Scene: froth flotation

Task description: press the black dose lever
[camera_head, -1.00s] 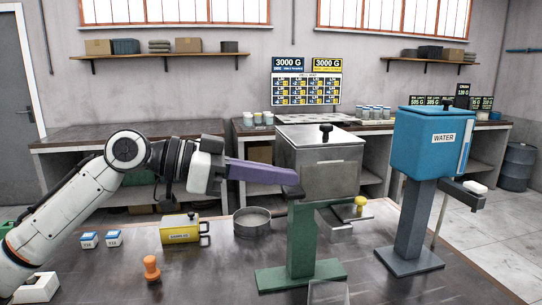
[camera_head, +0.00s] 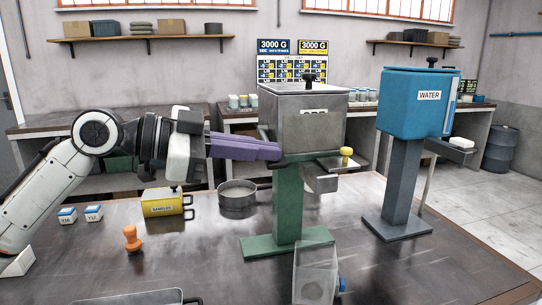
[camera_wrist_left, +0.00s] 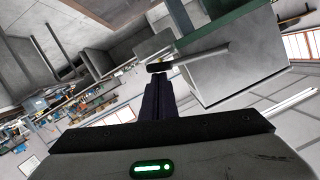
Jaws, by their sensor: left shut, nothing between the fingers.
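The grey metal hopper (camera_head: 315,125) stands on a green post and base (camera_head: 288,215) in the head view. My left gripper (camera_head: 278,150), with purple fingers, is shut and empty at the hopper's lower left side. The black dose lever's end (camera_wrist_left: 158,67) shows in the left wrist view just beyond the closed fingertips (camera_wrist_left: 158,84), on a grey rod running right. In the head view the fingers largely hide the lever. I cannot tell whether fingers and lever touch. My right gripper is out of view.
A blue water tank (camera_head: 412,105) stands right of the hopper. A clear container (camera_head: 315,272) is at the front. A yellow sampler box (camera_head: 163,203), a round pan (camera_head: 237,207) and an orange stopper (camera_head: 131,240) lie below my left arm. The table's front right is clear.

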